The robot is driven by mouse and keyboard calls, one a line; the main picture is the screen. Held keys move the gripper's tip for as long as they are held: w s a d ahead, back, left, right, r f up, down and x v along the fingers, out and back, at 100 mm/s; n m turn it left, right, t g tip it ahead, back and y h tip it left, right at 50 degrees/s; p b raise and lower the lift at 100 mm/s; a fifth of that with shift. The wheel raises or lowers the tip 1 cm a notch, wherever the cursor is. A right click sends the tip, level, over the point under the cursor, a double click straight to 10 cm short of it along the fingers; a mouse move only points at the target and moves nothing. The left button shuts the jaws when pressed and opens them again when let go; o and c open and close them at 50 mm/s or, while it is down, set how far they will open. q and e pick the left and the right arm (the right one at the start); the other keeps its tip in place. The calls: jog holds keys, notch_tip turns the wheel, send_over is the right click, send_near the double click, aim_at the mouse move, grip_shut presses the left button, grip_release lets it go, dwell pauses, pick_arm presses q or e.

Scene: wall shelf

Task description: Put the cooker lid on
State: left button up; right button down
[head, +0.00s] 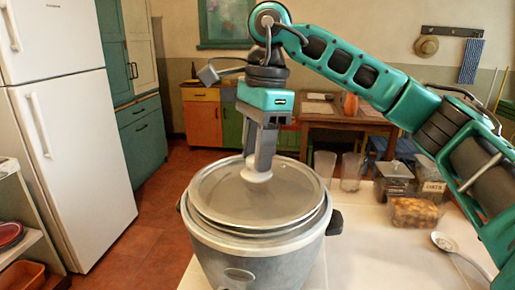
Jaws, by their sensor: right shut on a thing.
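The cooker (252,262) is a grey pot-shaped body with dark side handles, standing on the pale counter at the lower middle of the head view. The round grey lid (222,197) is over the cooker's mouth and looks slightly tilted. Whether its rim is seated all the way round cannot be told. My right gripper (258,166) points down above the lid's centre and is shut on the lid's pale knob, which its fingers partly hide. My left gripper is not in view.
Clear cups (351,171), dark-lidded containers (393,181), a clear box of brownish food (415,212) and a spoon (445,242) stand or lie right of the cooker. Bare counter (365,250) lies in front of them. A white fridge (70,120) stands at left.

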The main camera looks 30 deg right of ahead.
jog(key=shift+f, duration=0.3)
dwell(0.5)
jog(key=c, duration=1)
grip_release()
jog(key=o, duration=0.4)
jog(key=shift+c, duration=0.2)
notch_tip(320, 180, up, 13)
jog(key=d+p, duration=0.1)
jog(key=p, duration=0.1)
jog(key=shift+d, duration=0.3)
jog(key=shift+f, duration=0.2)
